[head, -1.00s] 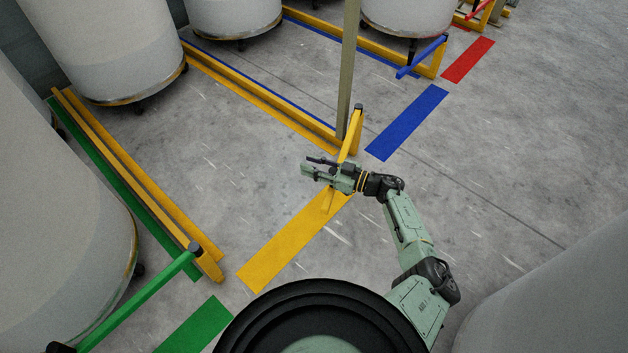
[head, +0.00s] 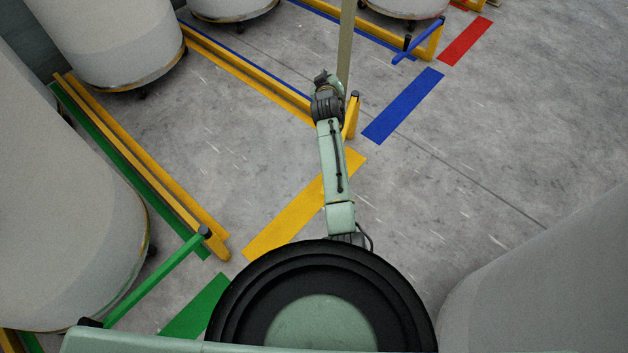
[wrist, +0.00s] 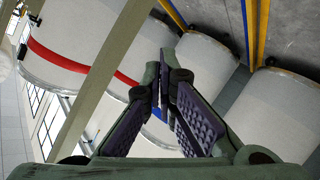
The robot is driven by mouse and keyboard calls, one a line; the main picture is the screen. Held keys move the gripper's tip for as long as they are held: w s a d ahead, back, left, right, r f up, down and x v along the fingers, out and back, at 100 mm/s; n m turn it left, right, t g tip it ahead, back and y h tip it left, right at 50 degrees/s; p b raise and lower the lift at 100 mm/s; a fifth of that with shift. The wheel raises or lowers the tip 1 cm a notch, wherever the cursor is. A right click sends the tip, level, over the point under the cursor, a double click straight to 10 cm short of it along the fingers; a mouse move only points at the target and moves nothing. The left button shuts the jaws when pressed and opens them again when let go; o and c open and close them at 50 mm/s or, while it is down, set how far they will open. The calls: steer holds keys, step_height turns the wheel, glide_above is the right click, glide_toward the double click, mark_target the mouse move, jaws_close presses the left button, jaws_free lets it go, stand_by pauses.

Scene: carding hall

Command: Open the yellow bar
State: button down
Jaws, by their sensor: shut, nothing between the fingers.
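The yellow bar (head: 352,118) shows in the head view as a short yellow piece below the dark cap of its post, just right of my arm. The rest of the bar is hidden behind my arm, so I cannot tell its angle. My gripper (wrist: 164,78) is shut and empty in the wrist view, its dark ridged fingers meeting in the middle. In the head view my arm reaches forward past the yellow floor stripe (head: 290,218), its wrist left of the bar's post. I cannot see the gripper touching the bar.
A tall beige pole (head: 346,45) stands close behind my wrist; it also crosses the wrist view (wrist: 98,80). Large pale drums (head: 105,45) stand in the bays. The green bar (head: 155,280) and blue bar (head: 420,38) lie either side. Open floor (head: 440,190) is at right.

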steer(key=s+a+f+n+g+y+p, duration=0.1)
steer(key=s+f+n+g, duration=0.25)
steer(key=s, duration=0.55)
steer(key=s+a+f+n+g+y+p, duration=0.1)
steer(key=s+f+n+g, duration=0.15)
steer(key=s+g, duration=0.45)
steer(key=s+a+f+n+g+y+p, duration=0.1)
steer(key=s+a+f+n+g+y, duration=0.2)
steer(key=s, duration=0.8)
step_height(320, 180, down, 11)
steer(key=a+h, duration=0.1)
steer(key=a, duration=0.1)
steer(key=shift+m, duration=0.3)
steer(key=d, duration=0.4)
steer(key=shift+s+d+r, duration=0.1)
steer(key=shift+s+r, duration=0.15)
steer(key=shift+s, duration=0.05)
